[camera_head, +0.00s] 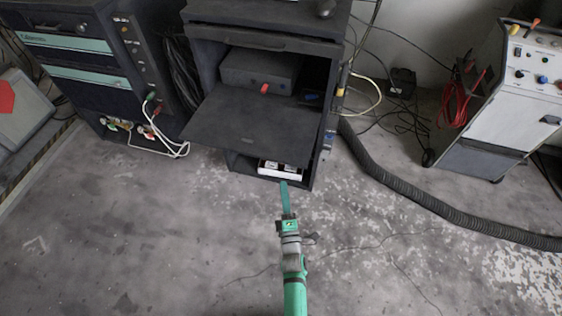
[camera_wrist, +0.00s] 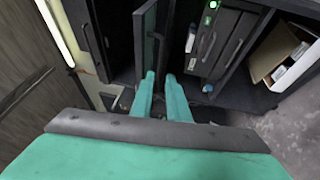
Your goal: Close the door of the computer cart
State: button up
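The computer cart (camera_head: 258,44) is a dark cabinet at the top middle of the head view. Its dark door (camera_head: 245,128) is open, sticking out from the front as a broad flat panel. My gripper (camera_head: 284,184) has teal fingers and is just in front of the cart's lower opening, below the door's front edge in the picture. No contact with the door shows. In the wrist view, my gripper (camera_wrist: 161,77) has its two fingers a little apart with nothing visible between them. A dark panel with a handle stands beyond the fingertips; I cannot tell whether it is the door.
A white box (camera_head: 280,169) sits in the cart's lower opening. A dark teal-striped cabinet (camera_head: 78,62) with cables stands left. A thick grey hose (camera_head: 425,198) runs across the floor on the right, near a white wheeled unit (camera_head: 515,90). The front floor is clear.

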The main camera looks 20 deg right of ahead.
aim_at(280, 161)
jog(key=x, duration=1.1)
jog(key=shift+w+d+r, duration=0.1)
jog(key=shift+w+d, duration=0.2)
jog(key=shift+d, duration=0.05)
jog(key=shift+a, duration=0.1)
jog(key=shift+w, duration=0.1)
grip_shut()
jog(key=shift+w+r+n, duration=0.1)
jog(key=shift+w+n, duration=0.05)
jog(key=shift+n, duration=0.15)
dwell(0.6)
